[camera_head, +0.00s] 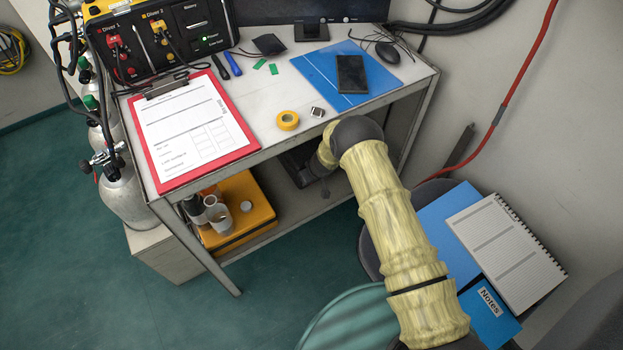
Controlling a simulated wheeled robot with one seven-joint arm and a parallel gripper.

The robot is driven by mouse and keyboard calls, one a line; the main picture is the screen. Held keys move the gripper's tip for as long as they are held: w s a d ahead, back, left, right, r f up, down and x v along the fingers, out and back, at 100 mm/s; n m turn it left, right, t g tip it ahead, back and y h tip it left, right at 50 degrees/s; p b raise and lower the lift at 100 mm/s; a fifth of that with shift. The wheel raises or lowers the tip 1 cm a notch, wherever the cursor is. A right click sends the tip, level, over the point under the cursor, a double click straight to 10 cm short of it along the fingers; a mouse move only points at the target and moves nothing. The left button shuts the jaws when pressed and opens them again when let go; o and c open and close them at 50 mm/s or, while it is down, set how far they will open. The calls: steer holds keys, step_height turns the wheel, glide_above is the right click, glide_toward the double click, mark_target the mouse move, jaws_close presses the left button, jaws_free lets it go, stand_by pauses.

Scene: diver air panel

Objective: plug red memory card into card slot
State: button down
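I cannot make out a red memory card in this view. Which opening is the card slot is too small to tell. My arm comes up from the bottom right and bends down at the table's front edge. Its end, with my gripper (302,168), is low in front of the table, dark against the shadowed shelf. Its fingers cannot be made out.
The table (262,115) holds a red clipboard (250,152), yellow tape (288,120), two small green pieces (273,68), a small silver item (318,112) and a blue folder (325,82) with a black phone-like item (351,74). Gas cylinders (125,195) stand left; a chair with notebooks (508,248) stands right.

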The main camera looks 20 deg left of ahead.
stand_by(0.4)
steer(key=c, duration=1.5)
jaws_free()
steer(key=shift+a, duration=0.1)
steer(key=shift+o, duration=0.2)
steer(key=p+v, duration=0.1)
steer(key=v, duration=1.6)
steer(key=shift+r, duration=0.15)
steer(key=shift+d, duration=0.25)
